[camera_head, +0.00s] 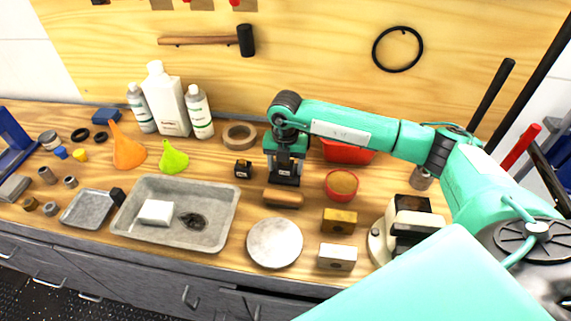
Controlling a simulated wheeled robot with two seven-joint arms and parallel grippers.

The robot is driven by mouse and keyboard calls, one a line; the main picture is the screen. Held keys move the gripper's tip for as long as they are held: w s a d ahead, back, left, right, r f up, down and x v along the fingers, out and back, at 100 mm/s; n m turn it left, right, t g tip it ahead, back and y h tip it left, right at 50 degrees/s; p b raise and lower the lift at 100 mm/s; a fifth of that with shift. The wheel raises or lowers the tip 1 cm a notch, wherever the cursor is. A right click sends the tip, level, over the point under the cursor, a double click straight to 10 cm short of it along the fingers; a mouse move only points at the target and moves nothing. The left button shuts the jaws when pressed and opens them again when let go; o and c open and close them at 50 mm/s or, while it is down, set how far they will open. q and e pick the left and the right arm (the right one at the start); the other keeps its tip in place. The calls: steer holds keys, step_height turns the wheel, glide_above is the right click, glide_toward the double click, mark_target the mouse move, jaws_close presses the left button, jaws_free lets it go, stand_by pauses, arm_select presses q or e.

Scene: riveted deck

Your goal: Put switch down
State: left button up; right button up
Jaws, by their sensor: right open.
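A small black box-shaped piece (243,169) with a pale marking on its front stands on the wooden bench; it looks like the switch, though it is too small to be sure. My right gripper (285,181) points down just to the right of it, apart from it, with its jaws open. The fingertips are low over the bench, just behind a brown wooden block (283,198). I cannot see anything held between the fingers. My left gripper is not in view.
A grey metal tray (228,212) with a white block stands to the left. A tape roll (240,135) and white bottles (166,105) are behind. A red bowl (341,185), a brass block (339,221) and a round pale disc (274,243) crowd the right and front.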

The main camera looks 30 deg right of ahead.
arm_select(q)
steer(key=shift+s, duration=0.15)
arm_select(e)
steer(key=shift+r, duration=0.3)
step_height(320, 180, up, 4)
steer(key=shift+r+b, duration=0.1)
steer(key=shift+b, duration=0.35)
step_height(320, 180, up, 6)
steer(key=shift+r+b, duration=0.15)
steer(key=shift+b, duration=0.45)
steer(key=shift+r, duration=0.6)
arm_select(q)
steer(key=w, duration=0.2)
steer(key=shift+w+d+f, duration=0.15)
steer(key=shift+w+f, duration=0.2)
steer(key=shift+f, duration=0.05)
